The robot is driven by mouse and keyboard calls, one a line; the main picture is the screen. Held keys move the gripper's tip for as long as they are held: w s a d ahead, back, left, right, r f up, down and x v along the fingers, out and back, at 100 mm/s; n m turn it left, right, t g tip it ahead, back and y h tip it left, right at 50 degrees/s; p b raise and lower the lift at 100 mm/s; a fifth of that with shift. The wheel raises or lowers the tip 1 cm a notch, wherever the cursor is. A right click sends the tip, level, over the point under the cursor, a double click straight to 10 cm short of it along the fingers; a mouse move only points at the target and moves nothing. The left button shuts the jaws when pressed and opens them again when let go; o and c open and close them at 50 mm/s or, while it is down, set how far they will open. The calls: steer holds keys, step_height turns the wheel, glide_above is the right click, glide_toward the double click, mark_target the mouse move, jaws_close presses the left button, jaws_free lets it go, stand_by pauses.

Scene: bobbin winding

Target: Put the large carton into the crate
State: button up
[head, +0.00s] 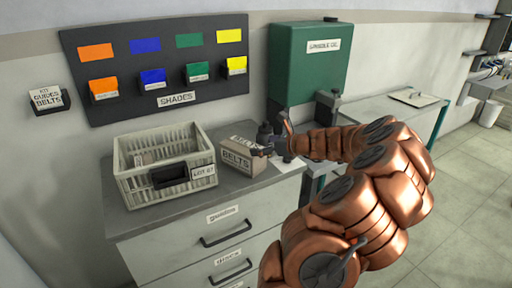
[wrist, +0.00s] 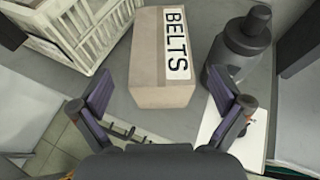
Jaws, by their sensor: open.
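The carton labelled BELTS (head: 238,160) is a tan box standing on the grey cabinet top, just right of the crate. It also shows in the wrist view (wrist: 150,75), with its label on the top right. The crate (head: 140,190) is a pale slatted box with a dark handle and a LOT 61 tag. Its corner shows at the upper left of the wrist view (wrist: 75,55). My gripper (head: 268,143) is at the right of the carton in the head view. In the wrist view its fingers (wrist: 160,90) are spread and empty, with the carton beyond and between them.
A dark grey bottle (wrist: 242,45) stands close right of the carton in the wrist view, near a white sheet (wrist: 245,135). A shades board (head: 150,60) and a green spindle oil cabinet (head: 308,70) are behind. Something small lies inside the crate.

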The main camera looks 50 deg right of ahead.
steer(key=shift+v, duration=1.6)
steer(key=w+a+r+n+g+y, duration=0.1)
steer(key=w+a+n+y, duration=0.15)
steer(key=a, duration=0.35)
steer(key=w+a+r+n+y, duration=0.1)
steer(key=w+a+n, duration=0.15)
steer(key=a, duration=0.25)
steer(key=s+a+n+g+y, duration=0.25)
steer(key=a+n+g, duration=0.65)
steer(key=a, duration=1.6)
steer(key=s+a+f+n+g+h, duration=0.2)
steer(key=s+a+f+n+g, duration=0.1)
steer(key=s+a+n, duration=0.95)
steer(key=s+d+f+n+g+h, duration=0.1)
steer(key=s+d+n+h, duration=0.1)
steer(key=s+n, duration=0.2)
steer(key=s+d+f+n+g+h, duration=0.1)
steer(key=s+n, duration=0.4)
steer(key=s, duration=0.5)
steer(key=shift+d+f+h, duration=0.45)
steer(key=shift+f+h, duration=0.05)
steer(key=shift+h, duration=0.4)
